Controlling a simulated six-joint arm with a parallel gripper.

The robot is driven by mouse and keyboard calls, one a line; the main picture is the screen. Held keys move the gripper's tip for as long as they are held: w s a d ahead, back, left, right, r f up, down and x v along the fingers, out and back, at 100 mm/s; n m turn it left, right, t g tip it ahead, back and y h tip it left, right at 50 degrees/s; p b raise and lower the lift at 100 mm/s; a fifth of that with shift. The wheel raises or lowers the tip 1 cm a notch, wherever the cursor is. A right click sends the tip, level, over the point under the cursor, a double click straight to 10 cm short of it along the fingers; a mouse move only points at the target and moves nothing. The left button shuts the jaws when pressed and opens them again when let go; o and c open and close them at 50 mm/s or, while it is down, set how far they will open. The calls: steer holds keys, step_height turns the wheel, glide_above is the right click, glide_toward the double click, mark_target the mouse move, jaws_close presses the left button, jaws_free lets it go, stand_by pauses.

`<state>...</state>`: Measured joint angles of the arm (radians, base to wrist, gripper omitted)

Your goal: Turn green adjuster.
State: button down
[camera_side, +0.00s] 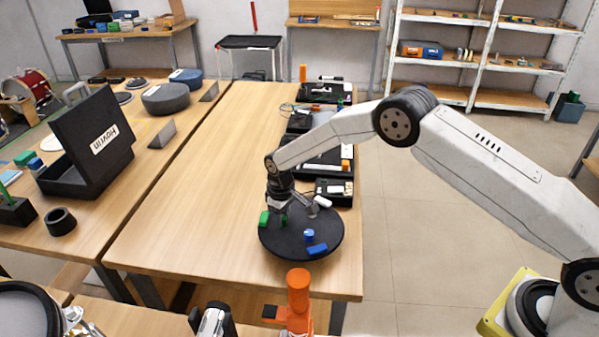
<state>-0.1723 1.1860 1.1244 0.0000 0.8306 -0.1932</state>
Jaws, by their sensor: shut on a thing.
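A round dark pad (285,246) lies near the front right of the wooden table. My gripper (283,216) points down over the pad's upper left part. It is shut on a small green piece (284,223), which I take to be the green adjuster; the fingers hide most of it. A green block (264,219) sits just left of my gripper at the pad's left edge. A small blue cylinder (309,235) and a blue block (317,249) sit on the pad to the right and nearer the camera. Whether the adjuster is turned is too small to tell.
A white-tipped piece (323,202) lies by the pad's back edge. Dark trays (333,190) with small parts line the table's right side behind it. The table's left half (190,200) is clear. An orange post (298,290) stands in front of the table. An open black case (90,145) is on the left table.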

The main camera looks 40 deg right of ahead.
steer(key=m, duration=0.6)
stand_by(0.4)
steer(key=shift+c, duration=1.8)
jaws_free()
steer(key=shift+r, duration=0.1)
steer(key=shift+r, duration=3.8)
